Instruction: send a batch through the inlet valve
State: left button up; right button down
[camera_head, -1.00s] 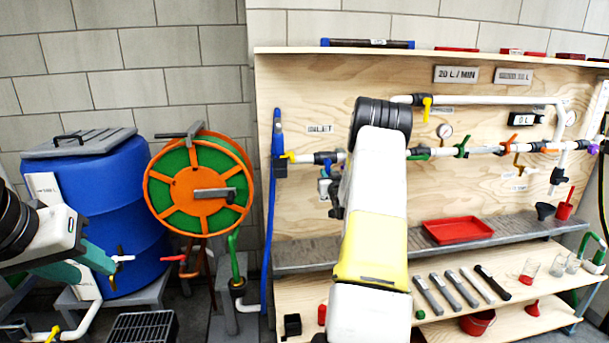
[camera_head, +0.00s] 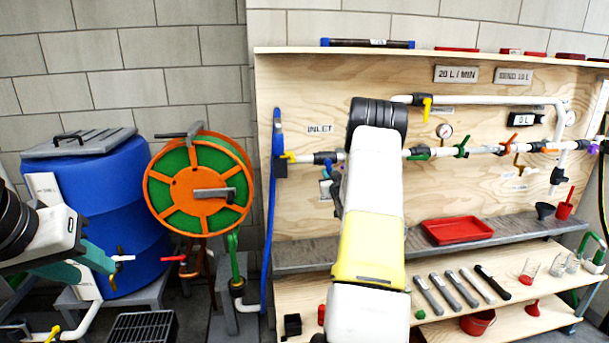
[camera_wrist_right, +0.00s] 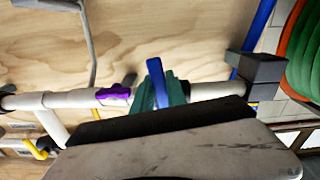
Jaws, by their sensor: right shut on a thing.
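The INLET label (camera_head: 320,129) is on the plywood board above the white pipe (camera_head: 480,150). A blue valve handle (camera_wrist_right: 157,82) stands on this pipe in the right wrist view, with teal fingers around it. My right gripper (camera_wrist_right: 158,92) is shut on that handle. In the head view my own right arm hides most of this gripper and valve. My left gripper (camera_head: 98,260) is at the left, in front of the blue barrel; its finger gap is not clear. A display (camera_head: 526,119) reads 0 L. One sign (camera_head: 456,74) reads 20 L/MIN; the sign beside it is hard to read.
Yellow (camera_head: 289,157), green (camera_head: 462,147) and orange (camera_head: 511,143) handles sit along the pipework. A hose reel (camera_head: 198,188) and a blue barrel (camera_head: 125,210) stand at left. A red tray (camera_head: 457,231) and several tools lie on shelves below.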

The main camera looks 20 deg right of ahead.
jog(key=n, duration=0.2)
jog(key=d+n, duration=0.1)
jog(key=n, duration=0.1)
jog(key=shift+s+d+r, duration=0.15)
jog(key=shift+r, duration=0.05)
jog(key=c, duration=1.3)
grip_release()
jog(key=shift+c, duration=0.2)
jog(key=v, duration=0.7)
jog(key=shift+s, duration=0.4)
